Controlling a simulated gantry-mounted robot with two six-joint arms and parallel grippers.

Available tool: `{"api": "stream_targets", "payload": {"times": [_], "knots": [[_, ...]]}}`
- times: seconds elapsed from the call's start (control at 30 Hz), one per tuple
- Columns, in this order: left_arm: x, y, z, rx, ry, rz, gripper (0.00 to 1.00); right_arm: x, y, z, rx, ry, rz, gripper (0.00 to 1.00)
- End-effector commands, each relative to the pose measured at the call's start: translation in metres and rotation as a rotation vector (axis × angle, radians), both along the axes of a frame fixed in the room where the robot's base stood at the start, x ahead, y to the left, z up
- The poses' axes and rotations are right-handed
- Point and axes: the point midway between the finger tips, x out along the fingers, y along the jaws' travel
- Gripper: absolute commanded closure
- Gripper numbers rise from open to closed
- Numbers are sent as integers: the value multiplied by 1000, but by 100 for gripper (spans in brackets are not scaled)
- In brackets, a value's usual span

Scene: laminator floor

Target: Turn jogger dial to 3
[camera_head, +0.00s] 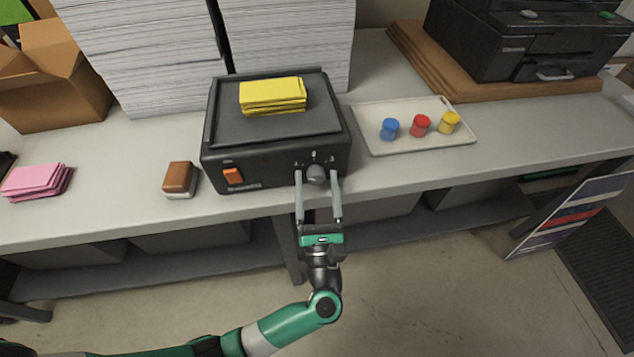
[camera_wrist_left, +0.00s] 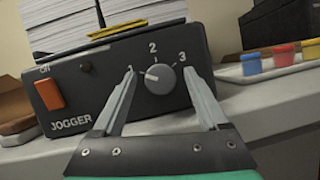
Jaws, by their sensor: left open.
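The jogger (camera_head: 225,160) is a black box with a grey dial (camera_head: 316,174) on its front panel. In the left wrist view the dial (camera_wrist_left: 160,80) has marks 1, 2 and 3 around it, and its pale pointer line faces left, toward the 1. My left gripper (camera_head: 316,178) is open, with one finger on each side of the dial. A gap shows between the dial and each finger in the left wrist view, so the fingers appear not to touch it. My right gripper is not in view.
An orange switch (camera_head: 233,176) sits left on the jogger's panel. Yellow paper (camera_head: 272,95) lies on its top. A white tray (camera_head: 370,115) with blue, red and yellow pieces is to the right. A brown block (camera_head: 180,178) and pink paper (camera_head: 35,181) are left. Paper stacks stand behind.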

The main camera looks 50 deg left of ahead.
Motion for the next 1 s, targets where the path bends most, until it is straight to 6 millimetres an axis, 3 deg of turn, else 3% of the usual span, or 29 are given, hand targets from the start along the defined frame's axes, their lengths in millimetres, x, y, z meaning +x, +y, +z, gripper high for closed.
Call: {"api": "stream_targets", "payload": {"times": [0.07, 0.43, 0.77, 1.0], "knots": [[0, 0, 0, 0, 0, 0, 32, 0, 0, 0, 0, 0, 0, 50], [0, 0, 0, 0, 0, 0, 99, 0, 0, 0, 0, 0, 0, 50], [0, 0, 1, 14, 22, 0, 100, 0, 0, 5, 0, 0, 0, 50], [-1, 0, 5, 71, 113, 0, 100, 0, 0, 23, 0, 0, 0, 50]]}}
